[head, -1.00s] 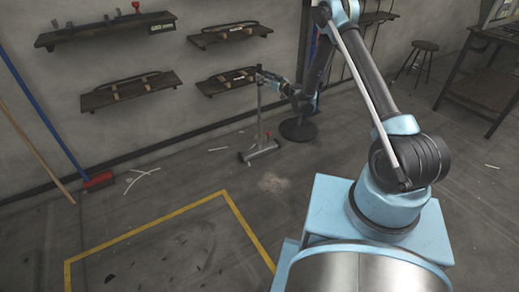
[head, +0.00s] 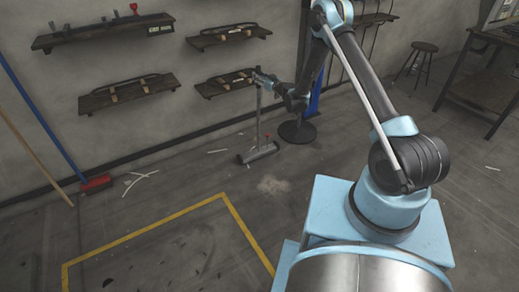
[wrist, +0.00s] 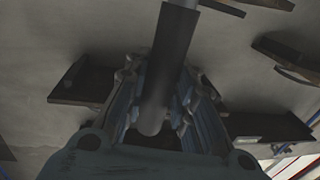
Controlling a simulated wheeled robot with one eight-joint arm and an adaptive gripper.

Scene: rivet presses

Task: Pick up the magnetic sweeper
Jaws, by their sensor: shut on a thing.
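The magnetic sweeper (head: 258,152) stands upright in the head view, with a thin dark pole and a low wide head at the floor. Whether its head touches the floor or hangs just above it, I cannot tell. My gripper (head: 262,80) is at the top of the pole, in front of the wall shelves. In the wrist view the dark round handle (wrist: 169,70) runs between the two fingers of my gripper (wrist: 165,100), which are shut on it.
Wall shelves (head: 128,96) hang behind and left of the sweeper. A round dark stand base (head: 297,132) is on the floor just right of it. A red-headed broom (head: 96,183) leans at left.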

